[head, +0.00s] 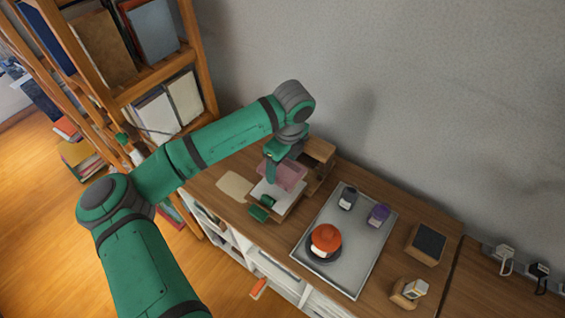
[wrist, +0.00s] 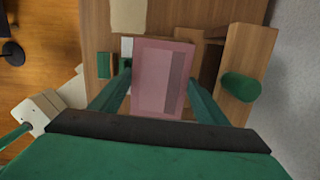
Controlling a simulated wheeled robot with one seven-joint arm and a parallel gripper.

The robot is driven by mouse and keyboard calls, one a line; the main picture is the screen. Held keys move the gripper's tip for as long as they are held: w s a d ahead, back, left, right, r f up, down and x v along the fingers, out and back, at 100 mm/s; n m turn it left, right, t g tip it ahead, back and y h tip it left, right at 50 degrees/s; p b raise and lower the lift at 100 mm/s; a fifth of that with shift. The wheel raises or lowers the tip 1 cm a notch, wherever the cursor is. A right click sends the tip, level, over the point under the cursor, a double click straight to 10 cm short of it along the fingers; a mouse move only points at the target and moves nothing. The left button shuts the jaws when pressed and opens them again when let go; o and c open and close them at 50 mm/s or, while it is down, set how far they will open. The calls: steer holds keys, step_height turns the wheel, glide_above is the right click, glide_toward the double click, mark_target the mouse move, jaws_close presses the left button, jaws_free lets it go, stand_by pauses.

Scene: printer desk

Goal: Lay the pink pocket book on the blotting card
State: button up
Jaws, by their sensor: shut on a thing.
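The pink pocket book (wrist: 158,78) is held between the two green fingers of my gripper (wrist: 157,72) in the wrist view. In the head view the pink book (head: 290,174) shows partly behind my gripper (head: 271,174), above the desk near the wooden box. A flat pale beige sheet, which looks like the blotting card (head: 234,186), lies bare on the desk left of the book. It also shows at the top of the wrist view (wrist: 128,15). Whether the book touches anything below it I cannot tell.
A white-topped block (head: 284,202) and small green pieces (head: 258,213) are beside and below the book. An open wooden box (head: 319,151) stands behind. A grey tray (head: 340,271) with an orange-lidded pot (head: 326,238) and jars is to the right. A bookshelf (head: 160,72) rises at left.

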steer(key=shift+f, duration=3.05)
steer(key=shift+f, duration=0.45)
steer(key=o, duration=1.2)
steer(key=r, duration=0.7)
steer(key=d+r, duration=0.1)
steer(key=r, duration=0.2)
steer(key=shift+s+r, duration=0.35)
steer(key=shift+s, duration=0.05)
